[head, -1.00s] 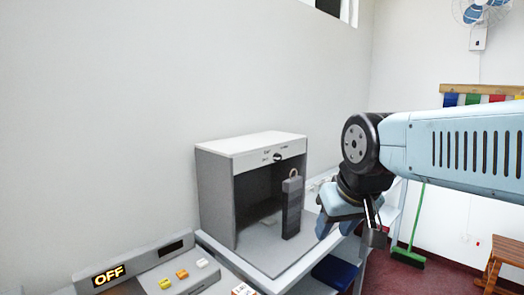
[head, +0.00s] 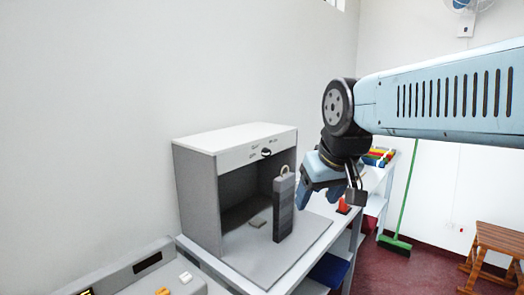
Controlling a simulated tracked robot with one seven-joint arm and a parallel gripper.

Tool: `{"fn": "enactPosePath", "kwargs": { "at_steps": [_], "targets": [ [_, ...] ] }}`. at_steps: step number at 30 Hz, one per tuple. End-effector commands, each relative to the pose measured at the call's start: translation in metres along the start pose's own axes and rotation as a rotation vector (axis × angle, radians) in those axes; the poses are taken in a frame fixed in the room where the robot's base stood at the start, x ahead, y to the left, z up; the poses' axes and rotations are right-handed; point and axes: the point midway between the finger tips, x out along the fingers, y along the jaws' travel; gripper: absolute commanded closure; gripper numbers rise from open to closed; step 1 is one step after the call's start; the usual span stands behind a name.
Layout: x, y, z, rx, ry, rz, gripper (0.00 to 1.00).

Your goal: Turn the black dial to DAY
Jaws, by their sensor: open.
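The black dial (head: 266,152) is on the pale top front panel of a grey viewing booth (head: 198,205). Small dark label marks are printed around the dial, too small to read. My gripper (head: 328,196) is open and empty, to the right of the booth's opening and lower in the picture than the dial. It is apart from the dial.
A dark grey upright block with a loop on top (head: 283,205) stands at the booth's right front. A small flat piece (head: 259,222) lies inside. A control console (head: 150,280) is at lower left. An orange-red object (head: 343,207) and a coloured rack (head: 378,156) are behind my gripper.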

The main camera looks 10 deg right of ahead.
Motion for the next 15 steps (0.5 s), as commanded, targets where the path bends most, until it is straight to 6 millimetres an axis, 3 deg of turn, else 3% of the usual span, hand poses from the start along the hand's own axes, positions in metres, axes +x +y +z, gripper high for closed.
{"fn": "enactPosePath", "kwargs": {
  "at_steps": [7, 15],
  "targets": [
    [-0.011, 0.004, -0.092, -0.126, -0.047, -0.032, 0.36],
    [-0.004, 0.013, -0.193, -0.283, -0.083, -0.103, 0.36]
  ]
}}
